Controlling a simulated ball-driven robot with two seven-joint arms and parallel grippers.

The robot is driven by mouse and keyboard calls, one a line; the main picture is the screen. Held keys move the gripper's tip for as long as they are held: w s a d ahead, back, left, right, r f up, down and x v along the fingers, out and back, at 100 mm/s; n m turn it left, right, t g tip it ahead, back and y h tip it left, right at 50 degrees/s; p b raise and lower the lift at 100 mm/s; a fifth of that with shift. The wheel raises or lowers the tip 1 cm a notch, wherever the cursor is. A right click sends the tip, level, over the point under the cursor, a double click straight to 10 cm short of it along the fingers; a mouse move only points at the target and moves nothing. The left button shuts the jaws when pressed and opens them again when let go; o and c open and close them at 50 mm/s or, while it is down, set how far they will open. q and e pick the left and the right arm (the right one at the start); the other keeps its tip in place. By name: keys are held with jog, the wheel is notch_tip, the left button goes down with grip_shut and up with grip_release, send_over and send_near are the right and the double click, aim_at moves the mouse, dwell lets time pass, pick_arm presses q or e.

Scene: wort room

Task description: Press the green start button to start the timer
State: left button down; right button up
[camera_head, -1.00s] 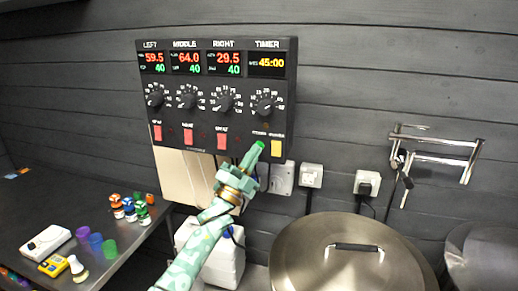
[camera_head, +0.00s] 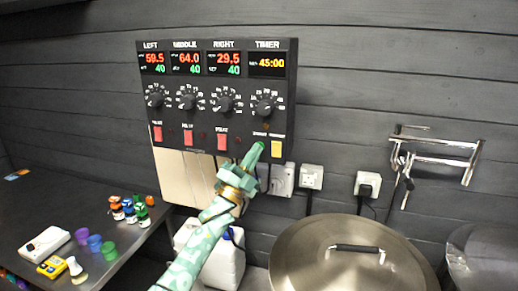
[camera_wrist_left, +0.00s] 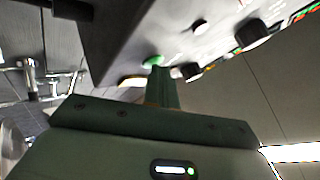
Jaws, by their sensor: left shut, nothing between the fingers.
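The black control panel (camera_head: 215,122) hangs on the dark plank wall. Its timer display (camera_head: 267,64) at the upper right reads 45:00 in yellow. The green start button (camera_wrist_left: 152,61) shows in the left wrist view, right at the tip of my left gripper. In the head view the fingertips cover most of the button. My left gripper (camera_head: 255,152) is shut and empty, its tip at the panel's lower right, touching or very close to the button; I cannot tell which. A yellow button (camera_head: 277,149) sits just right of it. My right gripper is not in view.
Red switches (camera_head: 222,142) and dark knobs (camera_head: 264,104) line the panel. A large lidded pot (camera_head: 310,262) stands below right. A metal wall rack (camera_head: 436,150) and sockets (camera_head: 311,176) are to the right. A dark table (camera_head: 50,205) with small items is at left.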

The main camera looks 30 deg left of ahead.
pick_arm(q)
jog(key=shift+s, duration=0.15)
jog(key=shift+s+d+y+p, duration=0.2)
jog(key=shift+s+y+p, duration=0.1)
jog(key=shift+s+p, duration=0.25)
jog(key=shift+s, duration=0.1)
jog(key=s+p, duration=0.1)
jog(key=s, duration=0.1)
jog(key=s+d+p, duration=0.1)
jog(key=s, duration=0.1)
jog(key=shift+s, duration=0.4)
jog(key=shift+f, duration=0.1)
dwell(0.7)
